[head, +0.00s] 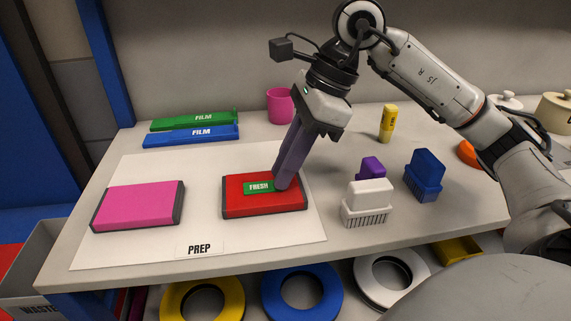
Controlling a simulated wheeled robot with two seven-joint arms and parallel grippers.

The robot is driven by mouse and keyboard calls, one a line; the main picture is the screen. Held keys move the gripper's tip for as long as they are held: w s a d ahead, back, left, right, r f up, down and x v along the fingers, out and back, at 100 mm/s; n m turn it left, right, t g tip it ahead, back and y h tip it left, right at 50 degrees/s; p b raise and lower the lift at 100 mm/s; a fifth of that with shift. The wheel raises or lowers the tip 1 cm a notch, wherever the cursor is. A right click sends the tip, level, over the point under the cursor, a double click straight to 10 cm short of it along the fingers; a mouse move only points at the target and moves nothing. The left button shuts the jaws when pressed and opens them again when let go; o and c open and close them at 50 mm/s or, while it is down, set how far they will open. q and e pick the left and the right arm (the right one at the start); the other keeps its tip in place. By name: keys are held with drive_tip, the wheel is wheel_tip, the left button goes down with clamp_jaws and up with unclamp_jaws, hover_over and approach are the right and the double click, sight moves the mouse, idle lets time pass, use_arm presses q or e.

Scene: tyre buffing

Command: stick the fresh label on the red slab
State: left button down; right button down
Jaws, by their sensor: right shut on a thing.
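The red slab (238,207) lies flat on the white PREP mat (140,249), right of the mat's middle. The green label marked FRESH (257,187) is at the slab's top face, its lettering up. Whether it touches the slab all over I cannot tell. My right gripper (281,184) reaches down from the upper right, its fingers shut on the label's right end, just above or at the slab. The fingers hide that end of the label. My left gripper is not in view.
A pink slab (140,206) lies on the mat's left side. Green and blue FILM boxes (190,136) lie behind it, with a pink cup (280,105) at the back. White (367,201) and blue (424,174) brushes, a purple object (372,168) and a yellow tube (387,123) stand right.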

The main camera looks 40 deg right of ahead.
drive_tip(key=shift+f, duration=0.15)
drive_tip(key=c, duration=1.6)
unclamp_jaws()
drive_tip(key=p+v, duration=0.1)
drive_tip(key=v, duration=0.9)
drive_tip(key=shift+r, duration=0.2)
